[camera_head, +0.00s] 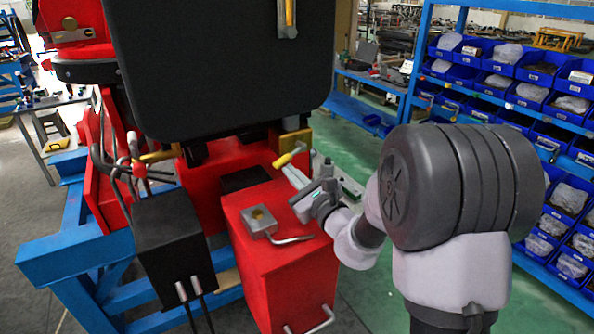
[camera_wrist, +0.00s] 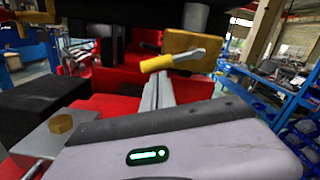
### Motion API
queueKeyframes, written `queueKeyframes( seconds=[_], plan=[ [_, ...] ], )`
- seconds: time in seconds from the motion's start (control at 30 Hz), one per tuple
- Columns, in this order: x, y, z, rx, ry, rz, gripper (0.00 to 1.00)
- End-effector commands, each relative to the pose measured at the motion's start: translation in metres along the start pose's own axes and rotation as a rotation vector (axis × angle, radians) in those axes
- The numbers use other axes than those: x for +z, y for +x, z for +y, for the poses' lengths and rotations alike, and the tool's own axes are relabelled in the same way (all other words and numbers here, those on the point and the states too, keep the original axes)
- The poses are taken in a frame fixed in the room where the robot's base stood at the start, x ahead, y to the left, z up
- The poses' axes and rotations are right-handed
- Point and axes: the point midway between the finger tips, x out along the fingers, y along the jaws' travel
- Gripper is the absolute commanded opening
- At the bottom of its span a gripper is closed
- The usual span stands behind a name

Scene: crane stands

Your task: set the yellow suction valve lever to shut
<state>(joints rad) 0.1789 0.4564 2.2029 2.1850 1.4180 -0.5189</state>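The suction valve lever (camera_head: 288,158) has a yellow grip and a thin metal stem. It sits at a brass-coloured block (camera_head: 293,140) behind the red cabinet, below the black panel. In the wrist view the lever's yellow grip (camera_wrist: 160,63) points left and slightly down, with the brass block (camera_wrist: 190,42) behind it. My gripper (camera_head: 287,170) reaches up and left from the right side. Its long grey fingers, also in the wrist view (camera_wrist: 161,80), look side by side with no visible gap. Their tips are just below the grip; whether they touch it is unclear.
The red cabinet (camera_head: 285,265) carries a metal block with a bent handle (camera_head: 262,224) close to my gripper. The black panel (camera_head: 215,65) overhangs the lever. Another yellow lever (camera_head: 160,156) is at left. Blue bin shelves (camera_head: 530,100) stand at right, with green floor between.

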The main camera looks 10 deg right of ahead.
Motion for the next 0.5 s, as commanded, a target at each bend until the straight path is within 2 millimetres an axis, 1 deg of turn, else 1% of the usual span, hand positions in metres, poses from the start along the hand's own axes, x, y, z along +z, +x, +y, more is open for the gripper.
queueKeyframes(
  seconds=[0.03, 0.3, 0.4, 0.5],
  plan=[
    [0.007, 0.001, 0.000, -0.001, 0.035, -0.002, 0.00],
    [0.018, 0.001, 0.003, -0.011, 0.229, -0.002, 0.00],
    [0.021, 0.001, 0.003, -0.013, 0.274, -0.002, 0.00],
    [0.022, 0.001, 0.003, -0.013, 0.270, -0.002, 0.00]
  ],
)
